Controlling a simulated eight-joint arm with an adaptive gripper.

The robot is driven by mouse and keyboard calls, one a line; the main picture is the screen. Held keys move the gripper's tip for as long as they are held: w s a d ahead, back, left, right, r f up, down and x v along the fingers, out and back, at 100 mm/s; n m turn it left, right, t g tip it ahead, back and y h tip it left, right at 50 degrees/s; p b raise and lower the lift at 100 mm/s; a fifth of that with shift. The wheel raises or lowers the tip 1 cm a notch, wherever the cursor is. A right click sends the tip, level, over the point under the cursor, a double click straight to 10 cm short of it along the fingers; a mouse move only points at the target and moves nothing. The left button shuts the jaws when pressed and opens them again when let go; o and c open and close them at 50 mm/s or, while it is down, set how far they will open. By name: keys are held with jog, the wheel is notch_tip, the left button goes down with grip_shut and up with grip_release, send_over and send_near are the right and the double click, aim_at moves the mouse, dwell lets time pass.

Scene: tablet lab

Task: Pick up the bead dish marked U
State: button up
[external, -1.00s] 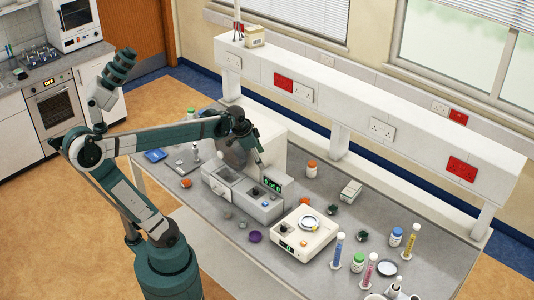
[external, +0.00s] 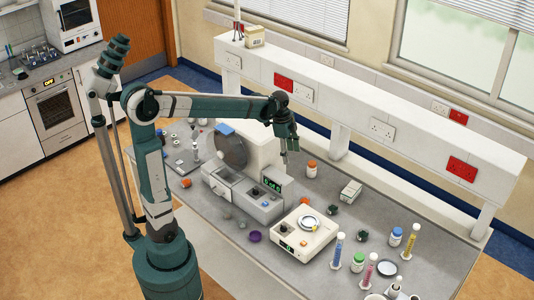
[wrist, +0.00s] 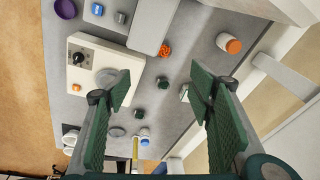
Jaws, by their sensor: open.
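I cannot read a letter U on any dish. Small dishes of beads or similar pieces lie on the grey bench: an orange one (external: 304,201), a dark green one (external: 332,209), another dark green one (external: 362,236) and a purple one (external: 255,236). In the wrist view the orange dish (wrist: 165,50) and the two dark green ones (wrist: 162,83) (wrist: 138,113) lie below my fingers, and the purple one (wrist: 65,8) is at the upper left. My gripper (external: 290,155) is open and empty, high above the bench's back part; its fingers (wrist: 160,84) frame the wrist view.
A white balance (external: 320,243) stands right of a grey machine (external: 250,206) with bins and a display. An orange-capped bottle (external: 312,168) and a white box (external: 350,191) are behind. Cylinders and bottles crowd the right end. A white shelf (external: 370,105) runs along the back.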

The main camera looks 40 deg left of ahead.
jog(key=w+d+f+m+g+p, duration=0.2)
jog(key=w+d+f+m, duration=0.25)
jog(key=w, duration=0.25)
send_over(305, 200)
jog(key=a, duration=0.1)
notch_tip(305, 200, down, 12)
jog(key=shift+w+f, duration=0.1)
jog(key=shift+f, duration=0.05)
dwell(0.3)
notch_tip(305, 200, down, 8)
jog(key=shift+r, duration=0.2)
jog(key=shift+f, duration=0.65)
jog(key=shift+d+f, duration=0.25)
jog(key=shift+f, duration=1.3)
jog(key=shift+d+f, duration=0.2)
jog(key=shift+f, duration=1.35)
